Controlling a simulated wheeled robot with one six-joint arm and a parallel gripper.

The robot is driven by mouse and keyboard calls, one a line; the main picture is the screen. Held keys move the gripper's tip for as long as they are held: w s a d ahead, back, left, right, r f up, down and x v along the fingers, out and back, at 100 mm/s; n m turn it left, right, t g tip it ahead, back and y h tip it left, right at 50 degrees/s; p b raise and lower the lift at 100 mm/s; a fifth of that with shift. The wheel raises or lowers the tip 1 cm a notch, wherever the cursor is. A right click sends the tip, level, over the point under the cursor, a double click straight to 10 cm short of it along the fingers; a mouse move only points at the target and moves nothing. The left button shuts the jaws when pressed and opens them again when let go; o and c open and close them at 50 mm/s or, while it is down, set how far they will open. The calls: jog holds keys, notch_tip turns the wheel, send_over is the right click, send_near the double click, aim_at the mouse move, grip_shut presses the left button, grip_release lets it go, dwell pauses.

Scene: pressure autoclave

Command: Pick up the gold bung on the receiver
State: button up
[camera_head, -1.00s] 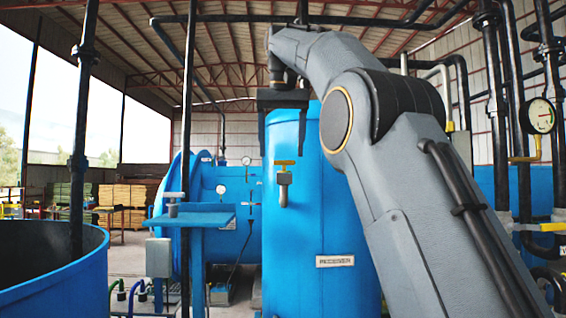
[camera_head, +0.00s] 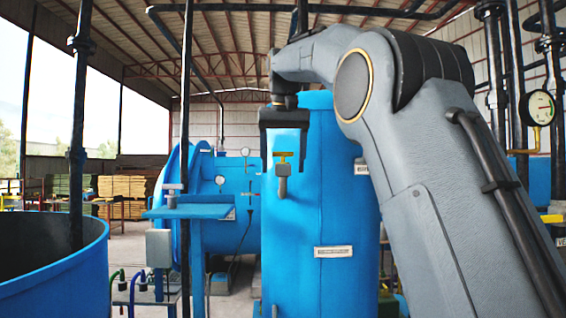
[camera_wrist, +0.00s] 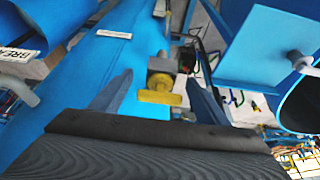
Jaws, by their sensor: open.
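The gold bung (camera_head: 283,156) is a small T-shaped piece on top of a short grey fitting (camera_head: 283,185) on the front of the tall blue receiver (camera_head: 318,215). My gripper (camera_head: 283,163) is open and points down, its fingers on the left and right of the bung in the head view. In the wrist view the gold bung (camera_wrist: 157,90) and the grey fitting (camera_wrist: 160,65) lie between the two fingers of my gripper (camera_wrist: 160,78), with gaps on both sides. I cannot tell the exact depth between fingers and bung.
A blue stand with a flat top (camera_head: 190,211) is left of the receiver. A blue horizontal vessel (camera_head: 235,180) with gauges lies behind. An open blue tank (camera_head: 60,280) fills the lower left. Dark pipes and a gauge (camera_head: 541,107) are at the right.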

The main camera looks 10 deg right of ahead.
jog(key=c, duration=1.2)
jog(key=shift+r, duration=0.1)
